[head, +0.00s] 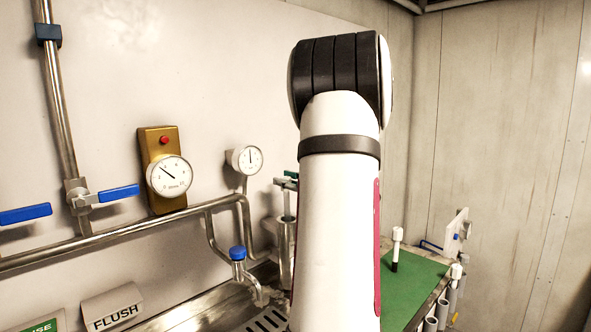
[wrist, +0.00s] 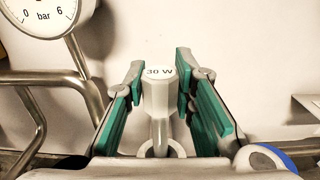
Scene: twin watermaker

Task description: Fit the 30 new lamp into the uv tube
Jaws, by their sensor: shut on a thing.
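The 30 lamp shows in the wrist view as a pale cap marked "30 W" (wrist: 160,88), between the green pads of my gripper (wrist: 158,85). My gripper is shut on it. A narrower grey stem and a ring show below the cap; I cannot tell whether they belong to the lamp or the tube. In the head view my white arm hides most of my gripper; green finger parts (head: 286,182) show at its left edge. Below them stands an upright steel cylinder (head: 284,255), which looks like the uv tube. Whether the lamp is inside it cannot be seen.
A steel pipe (head: 130,222) with blue-handled valves and gauges (head: 170,176) runs along the wall left of the cylinder. A blue-capped fitting (head: 238,262) stands close by. At right, a green-topped bench (head: 415,280) carries a white-and-black upright piece (head: 396,248) and side holders (head: 442,312).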

